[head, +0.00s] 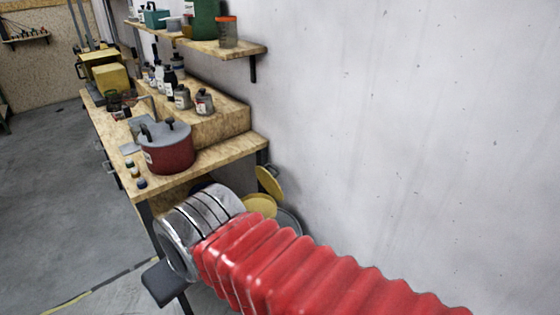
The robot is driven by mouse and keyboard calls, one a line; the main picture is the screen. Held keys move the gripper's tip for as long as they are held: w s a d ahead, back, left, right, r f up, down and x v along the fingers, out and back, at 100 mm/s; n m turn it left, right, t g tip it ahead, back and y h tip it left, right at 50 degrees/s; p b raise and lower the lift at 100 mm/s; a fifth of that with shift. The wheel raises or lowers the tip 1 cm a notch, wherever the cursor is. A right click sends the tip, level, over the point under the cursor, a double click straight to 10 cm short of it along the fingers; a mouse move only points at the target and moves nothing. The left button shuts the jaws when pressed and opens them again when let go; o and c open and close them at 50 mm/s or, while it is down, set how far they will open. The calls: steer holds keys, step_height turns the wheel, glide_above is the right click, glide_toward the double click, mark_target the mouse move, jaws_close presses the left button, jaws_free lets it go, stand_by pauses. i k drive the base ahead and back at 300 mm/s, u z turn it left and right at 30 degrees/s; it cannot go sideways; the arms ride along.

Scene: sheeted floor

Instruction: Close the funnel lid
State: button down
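A yellow round lid (269,183) stands tilted up near the wall, just past the table's near right corner. Below it is a yellow round piece (260,205), which looks like the funnel, partly hidden behind my arm. My arm, with a red ribbed sleeve and a silver wrist, reaches across the lower middle of the view, left of and in front of the funnel. Of my gripper (164,284) only a dark block at the wrist's lower left shows; its fingers cannot be made out. I see no contact between it and the lid.
A grey round rim (289,221) shows below the funnel. A wooden workbench (204,167) with a red pot (168,149) and several bottles runs along the wall. A shelf (245,50) hangs above it. The grey floor (50,190) at left is clear.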

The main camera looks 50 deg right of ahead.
mark_target(268, 181)
steer(key=u, duration=0.05)
steer(key=i, duration=1)
steer(key=z, duration=0.05)
